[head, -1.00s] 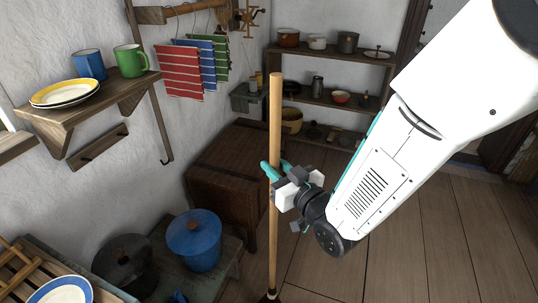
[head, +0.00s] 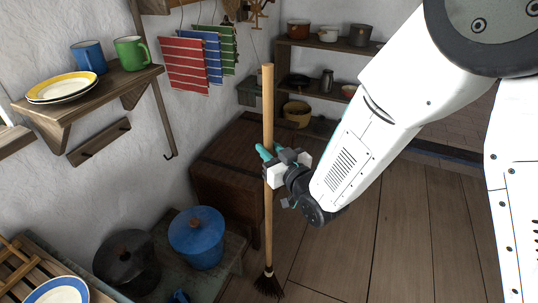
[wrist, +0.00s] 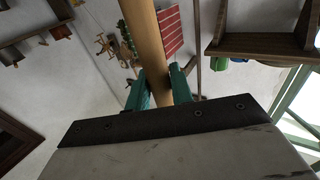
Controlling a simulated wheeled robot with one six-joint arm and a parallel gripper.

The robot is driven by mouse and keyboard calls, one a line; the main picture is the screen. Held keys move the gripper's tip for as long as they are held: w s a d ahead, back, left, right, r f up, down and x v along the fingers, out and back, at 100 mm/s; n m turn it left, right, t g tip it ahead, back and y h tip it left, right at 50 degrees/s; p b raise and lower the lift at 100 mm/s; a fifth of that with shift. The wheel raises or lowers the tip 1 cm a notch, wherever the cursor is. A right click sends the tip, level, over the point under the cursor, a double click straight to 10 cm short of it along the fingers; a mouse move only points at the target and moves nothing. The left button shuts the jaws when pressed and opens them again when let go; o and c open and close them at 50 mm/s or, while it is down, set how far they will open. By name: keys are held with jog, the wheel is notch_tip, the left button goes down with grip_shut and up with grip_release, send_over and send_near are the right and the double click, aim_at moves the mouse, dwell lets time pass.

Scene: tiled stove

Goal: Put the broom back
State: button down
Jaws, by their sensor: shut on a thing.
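The broom (head: 268,215) has a long light wooden handle and dark bristles at the bottom. In the head view it stands nearly upright, with its bristles at floor level in front of the brown wooden chest. My gripper (head: 268,155) is shut on the upper part of the handle with its teal fingers. In the wrist view the handle (wrist: 148,45) passes between the two teal fingers (wrist: 157,88). The broom's lower end is hidden in the wrist view.
The wooden chest (head: 225,175) stands behind the broom against the wall. A low bench holds a blue pot (head: 197,238) and a dark pot (head: 128,262) at left. A wall shelf (head: 90,105) holds plates and mugs. Open plank floor (head: 400,235) lies at right.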

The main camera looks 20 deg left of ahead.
jog(key=shift+w+d+f, duration=0.1)
jog(key=shift+d+f, duration=0.05)
jog(key=shift+f, duration=0.4)
jog(key=shift+w+d+f, duration=0.1)
jog(key=shift+d+f, duration=0.05)
jog(key=shift+f, duration=0.5)
jog(key=c, duration=1.2)
grip_release()
jog(key=shift+c, duration=0.2)
